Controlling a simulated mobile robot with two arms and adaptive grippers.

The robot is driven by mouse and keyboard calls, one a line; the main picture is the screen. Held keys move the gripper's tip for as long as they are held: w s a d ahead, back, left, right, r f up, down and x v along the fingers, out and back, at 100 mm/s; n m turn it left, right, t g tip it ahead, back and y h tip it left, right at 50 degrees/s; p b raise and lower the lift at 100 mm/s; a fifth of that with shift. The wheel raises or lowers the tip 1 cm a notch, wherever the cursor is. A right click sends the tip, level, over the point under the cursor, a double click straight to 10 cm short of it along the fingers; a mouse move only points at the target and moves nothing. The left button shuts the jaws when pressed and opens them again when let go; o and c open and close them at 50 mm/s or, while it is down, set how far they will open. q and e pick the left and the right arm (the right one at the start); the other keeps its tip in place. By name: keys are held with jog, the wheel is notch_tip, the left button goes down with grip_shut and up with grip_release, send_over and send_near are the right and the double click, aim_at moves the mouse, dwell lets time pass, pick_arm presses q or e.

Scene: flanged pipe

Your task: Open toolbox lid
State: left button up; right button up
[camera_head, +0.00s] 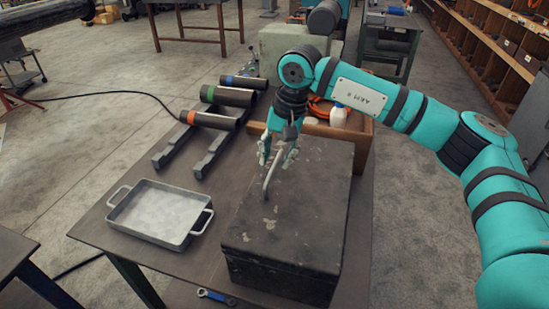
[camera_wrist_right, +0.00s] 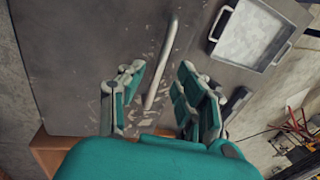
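The toolbox (camera_head: 295,222) is a dark, worn box on the table, and its lid is shut. A pale bar handle (camera_head: 270,174) is on top of the lid; it also shows in the right wrist view (camera_wrist_right: 163,62). My right gripper (camera_head: 275,158) is over the far part of the lid, pointing down at the handle. In the right wrist view the gripper (camera_wrist_right: 160,97) has its fingers spread, with the near end of the handle between them and visible gaps on both sides. My left gripper is not in view.
A grey metal tray (camera_head: 118,215) sits left of the toolbox. Dark cylinders with orange, green and blue bands (camera_head: 207,120) lie on rails behind it. A wooden crate (camera_head: 361,145) with a white bottle (camera_head: 338,116) stands just behind the toolbox.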

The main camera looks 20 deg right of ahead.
notch_tip(320, 180, down, 2)
jog(key=shift+w+a, duration=0.15)
jog(key=shift+f, duration=0.25)
grip_shut()
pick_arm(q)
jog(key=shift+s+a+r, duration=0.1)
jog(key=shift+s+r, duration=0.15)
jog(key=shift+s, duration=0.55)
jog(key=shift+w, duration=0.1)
